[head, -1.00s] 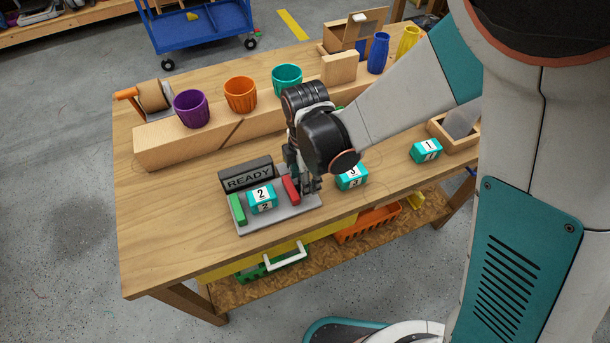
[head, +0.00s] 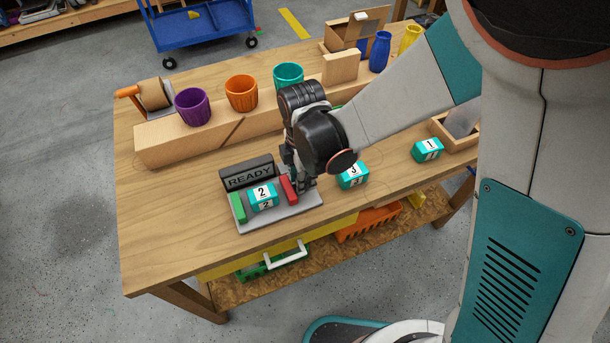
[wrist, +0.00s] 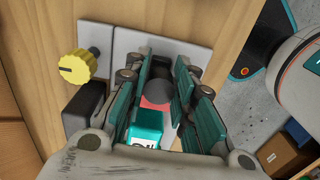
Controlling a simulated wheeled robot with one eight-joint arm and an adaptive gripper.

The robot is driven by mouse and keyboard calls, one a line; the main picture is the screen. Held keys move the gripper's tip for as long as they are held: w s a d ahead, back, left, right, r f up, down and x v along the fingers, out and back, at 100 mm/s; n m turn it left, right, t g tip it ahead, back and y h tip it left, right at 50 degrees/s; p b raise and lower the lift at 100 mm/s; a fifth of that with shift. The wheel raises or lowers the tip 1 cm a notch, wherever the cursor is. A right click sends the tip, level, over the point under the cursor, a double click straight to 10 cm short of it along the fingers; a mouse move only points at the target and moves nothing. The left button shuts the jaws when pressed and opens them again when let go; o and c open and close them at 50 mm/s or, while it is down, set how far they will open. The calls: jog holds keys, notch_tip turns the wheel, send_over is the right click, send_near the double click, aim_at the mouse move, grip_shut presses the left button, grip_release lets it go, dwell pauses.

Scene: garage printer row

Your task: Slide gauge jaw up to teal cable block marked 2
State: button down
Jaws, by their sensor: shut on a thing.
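The gauge's grey base plate (head: 285,219) lies on the bench, with a green end piece (head: 237,207) at left and the red jaw (head: 289,188) at right. The teal block marked 2 (head: 263,197) sits between them. The red jaw is very close to the block's right side; I cannot tell whether they touch. My gripper (head: 302,182) is down at the right of the jaw. In the wrist view its fingers (wrist: 163,72) are closed around a dark round knob (wrist: 159,88) by the red jaw (wrist: 154,103), which they partly hide. The block's teal top (wrist: 146,128) shows below.
A dark READY bar (head: 247,173) stands behind the block. Teal blocks marked 3 (head: 353,175) and 1 (head: 428,150) stand to the right. Several cups line a wooden beam (head: 185,146) behind. A yellow knob (wrist: 78,67) shows in the wrist view. The bench's front left is clear.

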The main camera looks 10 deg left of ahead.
aim_at(289, 187)
jog(key=shift+s+a, duration=0.5)
jog(key=shift+a, duration=0.3)
jog(key=shift+s+a, duration=0.15)
jog(key=shift+a, duration=0.15)
jog(key=shift+s+a, duration=0.2)
jog(key=shift+a, duration=0.1)
jog(key=shift+s+a, duration=0.15)
jog(key=shift+a, duration=0.1)
jog(key=c, duration=0.9)
grip_release()
jog(key=shift+c, duration=0.2)
jog(key=shift+r, duration=0.15)
